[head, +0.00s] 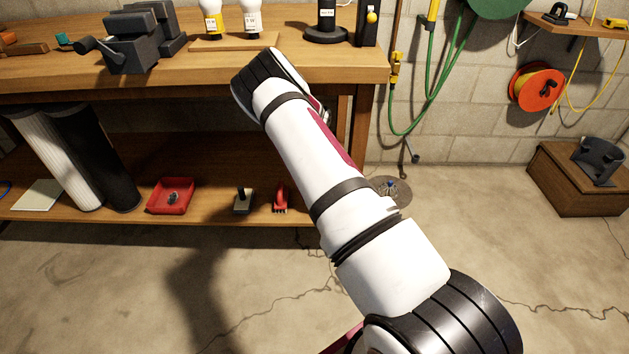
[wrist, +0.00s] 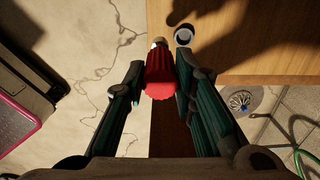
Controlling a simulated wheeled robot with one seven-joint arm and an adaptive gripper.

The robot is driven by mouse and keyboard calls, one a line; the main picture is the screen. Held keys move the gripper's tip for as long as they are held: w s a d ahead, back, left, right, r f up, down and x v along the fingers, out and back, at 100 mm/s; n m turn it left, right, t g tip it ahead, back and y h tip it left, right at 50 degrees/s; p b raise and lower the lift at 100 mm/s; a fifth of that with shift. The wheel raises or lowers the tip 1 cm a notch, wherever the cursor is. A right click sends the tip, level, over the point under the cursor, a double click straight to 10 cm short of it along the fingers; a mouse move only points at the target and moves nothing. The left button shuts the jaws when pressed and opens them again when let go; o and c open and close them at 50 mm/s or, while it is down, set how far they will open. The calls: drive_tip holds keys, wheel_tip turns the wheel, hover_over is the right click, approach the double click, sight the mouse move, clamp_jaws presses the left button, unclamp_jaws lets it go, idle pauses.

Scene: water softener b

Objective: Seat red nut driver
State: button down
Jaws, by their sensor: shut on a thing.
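The red nut driver shows in the wrist view, its red ribbed handle (wrist: 160,82) between the two fingers of my gripper (wrist: 160,72). My gripper is shut on the handle. A small pale tip shows beyond the handle, pointing toward the top of the picture. In the head view my arm hides the gripper and the driver.
The workbench (head: 220,72) carries a dark vise (head: 130,42) and two bulbs on a board (head: 232,42). Its lower shelf holds a red tray (head: 170,197) and a small red item (head: 281,200). Green hose (head: 425,95) hangs on the right wall. A drain (head: 391,190) lies in open floor.

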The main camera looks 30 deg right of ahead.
drive_tip(key=shift+w+d+m+b, duration=1.5)
drive_tip(key=shift+w+d+b, duration=0.15)
drive_tip(key=shift+w, duration=0.1)
drive_tip(key=shift+r, duration=0.1)
wheel_tip(320, 180, down, 5)
drive_tip(key=shift+a+b, duration=0.1)
drive_tip(key=shift+b, duration=1)
drive_tip(key=shift+s+a, duration=0.1)
drive_tip(key=shift+a, duration=0.05)
